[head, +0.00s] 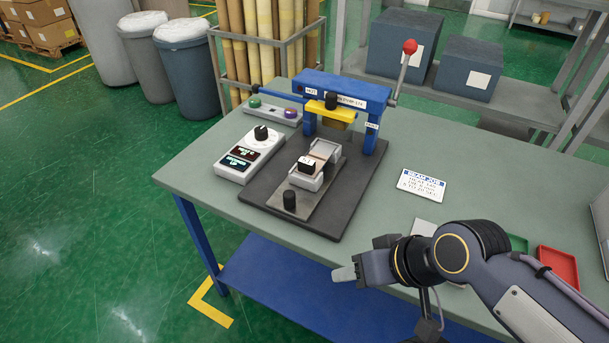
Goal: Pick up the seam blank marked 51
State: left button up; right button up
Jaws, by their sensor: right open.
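A small dark block with a white label (306,164) sits in the pale holder (324,152) of the blue press. Its mark is too small to read, so I cannot tell whether it is the seam blank marked 51. My right gripper (346,273) reaches in from the lower right, over the front edge of the workbench. It is open, with a pale fingertip pointing left, and nothing shows in it. It is apart from the press. My left gripper is not in view.
The blue press (345,88) with a red-knobbed lever stands on a dark base plate (342,218) on the workbench (190,170). A control box (247,153) is left of it. A printed card (421,185), a red tray (558,267) and a partly hidden green tray (517,243) lie right.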

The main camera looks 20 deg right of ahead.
aim_at(310, 166)
jog(key=z, duration=0.55)
jog(key=i+j+z, duration=0.4)
jog(key=j, duration=0.25)
jog(key=j+z, duration=0.2)
jog(key=j, duration=0.15)
jog(key=i+j+z, duration=0.2)
jog(key=j, duration=0.15)
jog(key=i+j, duration=0.1)
jog(key=j, duration=0.55)
jog(key=i+j+z, duration=0.1)
jog(key=j, duration=0.55)
